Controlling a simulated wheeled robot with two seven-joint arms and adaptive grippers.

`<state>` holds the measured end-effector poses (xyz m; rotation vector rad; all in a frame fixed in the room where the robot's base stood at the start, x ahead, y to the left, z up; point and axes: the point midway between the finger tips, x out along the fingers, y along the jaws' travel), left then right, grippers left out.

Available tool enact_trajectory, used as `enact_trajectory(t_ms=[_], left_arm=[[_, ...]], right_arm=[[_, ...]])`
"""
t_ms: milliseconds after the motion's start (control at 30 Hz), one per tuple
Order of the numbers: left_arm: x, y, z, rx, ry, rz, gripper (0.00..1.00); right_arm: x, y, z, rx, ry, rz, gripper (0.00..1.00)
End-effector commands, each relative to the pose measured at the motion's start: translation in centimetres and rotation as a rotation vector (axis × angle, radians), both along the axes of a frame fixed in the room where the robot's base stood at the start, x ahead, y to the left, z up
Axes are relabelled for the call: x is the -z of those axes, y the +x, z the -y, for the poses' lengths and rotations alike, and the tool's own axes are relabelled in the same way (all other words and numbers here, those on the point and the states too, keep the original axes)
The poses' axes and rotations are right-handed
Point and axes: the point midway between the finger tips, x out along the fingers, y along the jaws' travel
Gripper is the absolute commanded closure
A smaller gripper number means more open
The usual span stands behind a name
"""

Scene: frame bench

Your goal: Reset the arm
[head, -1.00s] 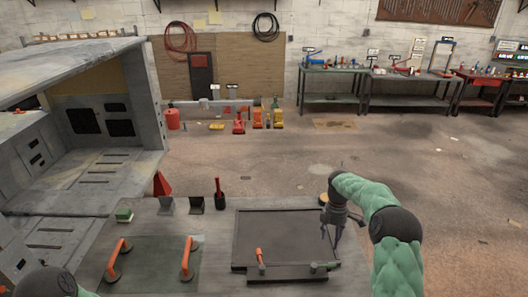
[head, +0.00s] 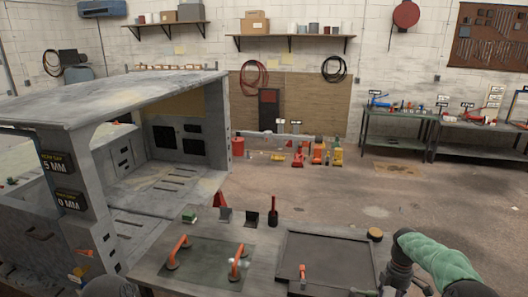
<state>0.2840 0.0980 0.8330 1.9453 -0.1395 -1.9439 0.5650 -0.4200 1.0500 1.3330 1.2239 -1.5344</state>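My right arm, in a green sleeve, comes in at the lower right of the head view. Its dark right gripper (head: 394,283) is beside the right edge of the dark tray-like panel (head: 325,258). The bottom edge of the picture cuts the gripper off, so its fingers cannot be made out clearly. Only a dark rounded part of my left arm shows at the bottom left; the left gripper is out of view.
The grey bench (head: 150,268) carries a dark green plate (head: 205,267) with two orange handles (head: 177,252), a green-topped block (head: 189,216) and a red-handled tool (head: 273,211). A large grey frame (head: 145,90) stands at left. Open floor (head: 350,205) lies beyond the bench.

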Motion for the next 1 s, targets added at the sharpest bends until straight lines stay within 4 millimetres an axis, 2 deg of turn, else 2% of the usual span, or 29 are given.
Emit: enact_trajectory(t_ms=[33,367,567,667,800,867,1000], left_arm=[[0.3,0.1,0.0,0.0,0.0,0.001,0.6],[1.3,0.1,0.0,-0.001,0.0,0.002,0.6],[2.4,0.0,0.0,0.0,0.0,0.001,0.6],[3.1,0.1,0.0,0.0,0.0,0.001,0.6],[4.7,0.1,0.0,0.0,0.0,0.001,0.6],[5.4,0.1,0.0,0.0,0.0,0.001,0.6],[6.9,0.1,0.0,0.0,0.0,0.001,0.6]], right_arm=[[1.0,-0.1,-0.6,0.006,0.006,-0.002,0.41],[6.4,-0.3,-4.6,0.11,0.032,0.02,0.41],[11.4,-1.4,-8.6,0.225,0.064,0.033,0.41],[14.8,-2.5,-11.5,0.312,0.087,0.034,0.41],[20.7,-5.8,-17.3,0.503,0.128,0.024,0.41],[23.0,-7.6,-19.7,0.602,0.144,0.014,0.41],[27.4,-12.6,-24.8,0.841,0.168,-0.02,0.41]])
